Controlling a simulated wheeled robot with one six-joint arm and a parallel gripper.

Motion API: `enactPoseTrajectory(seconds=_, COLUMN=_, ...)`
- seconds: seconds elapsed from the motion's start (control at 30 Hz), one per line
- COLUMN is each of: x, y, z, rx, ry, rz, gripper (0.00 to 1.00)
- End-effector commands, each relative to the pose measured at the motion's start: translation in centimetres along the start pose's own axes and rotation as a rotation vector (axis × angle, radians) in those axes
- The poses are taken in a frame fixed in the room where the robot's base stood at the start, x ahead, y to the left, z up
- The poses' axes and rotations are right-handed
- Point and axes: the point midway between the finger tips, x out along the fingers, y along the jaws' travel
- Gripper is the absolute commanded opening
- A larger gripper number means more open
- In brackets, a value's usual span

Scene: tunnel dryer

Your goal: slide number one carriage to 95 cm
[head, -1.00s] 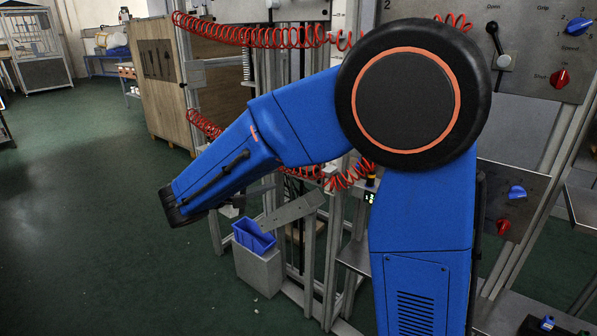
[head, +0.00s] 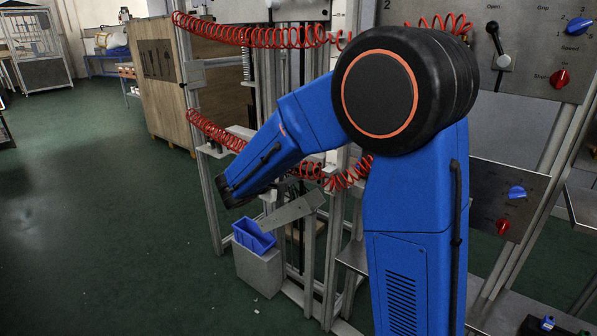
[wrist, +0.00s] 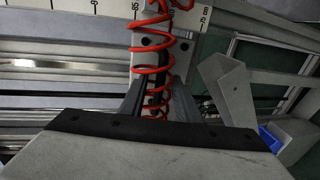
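In the wrist view, my gripper (wrist: 160,98) has its two grey fingers apart, with a red coiled hose showing between and beyond them. A pale plate with dark round holes (wrist: 150,64), possibly the number one carriage, lies just beyond the fingers, partly covered by the hose. I see no clear contact with it. In the head view my arm hides the gripper, and I cannot pick out the carriage surely.
A red coiled hose (head: 215,132) hangs across the frame beside my arm. A sloping metal chute (head: 290,213) leads toward a blue bin (head: 253,238) on a grey box. A control panel (head: 540,40) with a lever and knobs stands at right. Floor is clear at left.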

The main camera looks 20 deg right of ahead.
Motion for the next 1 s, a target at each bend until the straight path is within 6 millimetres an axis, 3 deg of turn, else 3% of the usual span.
enactPoseTrajectory(seconds=0.37, x=0.5, y=0.0, z=0.0, rx=0.001, ry=0.0, rz=0.0, gripper=0.3)
enactPoseTrajectory(seconds=0.5, x=0.5, y=0.0, z=0.0, rx=0.001, ry=0.0, rz=0.0, gripper=0.0)
enactPoseTrajectory(seconds=0.7, x=0.4, y=0.2, z=0.0, rx=0.001, ry=0.0, rz=0.0, gripper=0.0)
enactPoseTrajectory(seconds=0.87, x=-0.2, y=3.0, z=-0.1, rx=0.009, ry=0.002, rz=0.004, gripper=0.0)
enactPoseTrajectory(seconds=1.0, x=-1.1, y=7.2, z=-0.1, rx=0.011, ry=0.002, rz=0.004, gripper=0.0)
